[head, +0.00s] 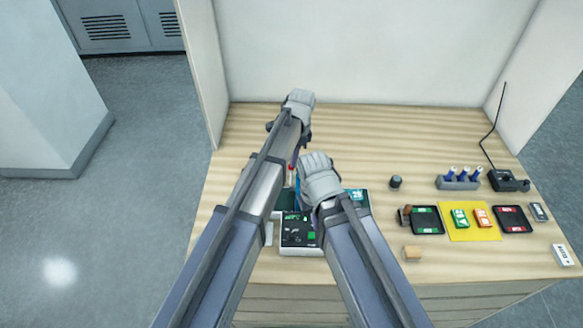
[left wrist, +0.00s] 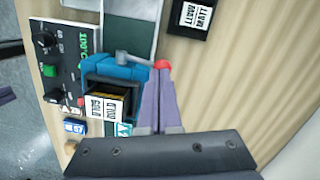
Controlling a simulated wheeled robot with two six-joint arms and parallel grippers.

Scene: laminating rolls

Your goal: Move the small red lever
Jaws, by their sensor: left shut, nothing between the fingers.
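The small red lever knob (left wrist: 162,65) sits on the end of a short grey arm on the blue unit (left wrist: 118,74) of the laminating machine. My left gripper (left wrist: 160,76) has its purple fingers together and empty, with the tips right at the knob; I cannot tell whether they touch it. In the head view my left gripper (head: 295,158) is largely hidden by its own arm. The machine's dark control panel (head: 299,230) shows below it. My right gripper housing (head: 318,178) is over the machine's right part, with its fingers hidden.
Right of the machine are a dark cylinder (head: 396,182), a green-marked tray (head: 428,220), a yellow mat (head: 472,232), a red-marked tray (head: 512,219) and a holder with blue items (head: 458,183). A wooden block (head: 412,252) lies nearer.

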